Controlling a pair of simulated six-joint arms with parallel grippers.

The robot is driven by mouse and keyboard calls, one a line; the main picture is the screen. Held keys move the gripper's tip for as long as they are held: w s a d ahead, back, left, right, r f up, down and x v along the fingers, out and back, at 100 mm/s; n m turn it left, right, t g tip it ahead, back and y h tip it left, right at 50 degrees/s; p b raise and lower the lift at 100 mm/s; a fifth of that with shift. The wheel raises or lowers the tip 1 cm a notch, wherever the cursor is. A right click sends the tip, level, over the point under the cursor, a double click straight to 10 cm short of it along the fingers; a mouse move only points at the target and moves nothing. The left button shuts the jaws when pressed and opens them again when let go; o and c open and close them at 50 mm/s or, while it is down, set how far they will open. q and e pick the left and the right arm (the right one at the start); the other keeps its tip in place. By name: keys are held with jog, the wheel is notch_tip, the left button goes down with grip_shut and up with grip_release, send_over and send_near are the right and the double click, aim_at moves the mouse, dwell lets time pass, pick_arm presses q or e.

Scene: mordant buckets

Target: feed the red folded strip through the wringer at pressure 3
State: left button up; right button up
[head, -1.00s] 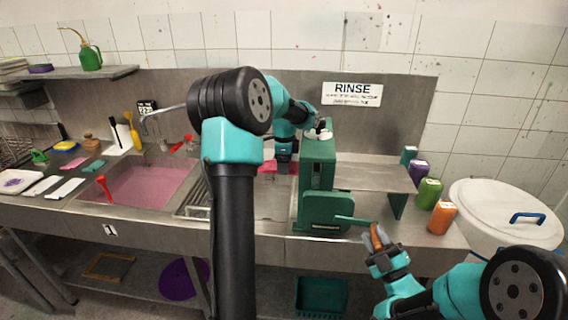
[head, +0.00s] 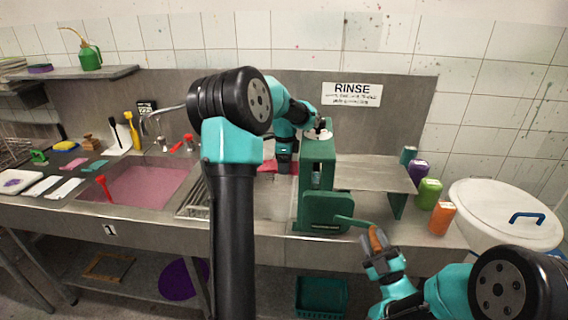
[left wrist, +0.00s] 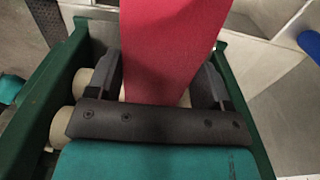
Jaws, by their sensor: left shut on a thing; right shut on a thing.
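The red folded strip (left wrist: 168,45) fills the middle of the left wrist view, between the two dark fingers of my left gripper (left wrist: 155,90). In the head view a bit of red (head: 267,167) shows left of the green wringer (head: 318,165), beside my left gripper (head: 284,166), which is shut on the strip. Cream rollers (left wrist: 84,84) and green frame sides show around the strip. My right gripper (head: 380,250) is shut on the orange-brown crank handle (head: 377,238) at the wringer's front right. A white dial (head: 318,135) sits on top; its setting is unreadable.
A steel shelf (head: 368,176) extends right of the wringer. Purple, green and orange containers (head: 442,217) stand beyond it, before a large white lidded bucket (head: 500,210). A sink of pink liquid (head: 145,183) lies left. My left arm blocks the middle of the head view.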

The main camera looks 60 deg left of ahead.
pick_arm(q)
jog(key=shift+w+d, duration=0.1)
jog(key=shift+w, duration=0.15)
pick_arm(e)
jog(key=shift+s+a+f, duration=0.15)
jog(key=shift+s, duration=0.15)
jog(key=shift+f, duration=0.1)
jog(key=shift+o, duration=0.7)
jog(key=shift+s+f+m+t+y, duration=0.15)
jog(key=shift+f+m+t, duration=0.15)
jog(key=shift+m+t, duration=0.35)
jog(key=shift+f+m+t+y, duration=0.2)
jog(key=shift+m+t, duration=0.25)
jog(key=shift+m, duration=0.3)
pick_arm(q)
jog(key=shift+w+d, duration=0.2)
pick_arm(e)
jog(key=shift+a, duration=0.1)
jog(key=shift+c, duration=0.5)
jog(key=shift+s+a+f+m+t, duration=0.1)
jog(key=shift+s+f+m+t, duration=0.05)
jog(key=shift+m+t, duration=0.2)
jog(key=shift+o, duration=1.1)
jog(key=shift+s+a+f+m+t, duration=0.15)
jog(key=shift+f+m+t, duration=0.3)
jog(key=shift+m+t, duration=0.5)
jog(key=shift+f+m, duration=0.1)
jog(key=shift+m, duration=0.2)
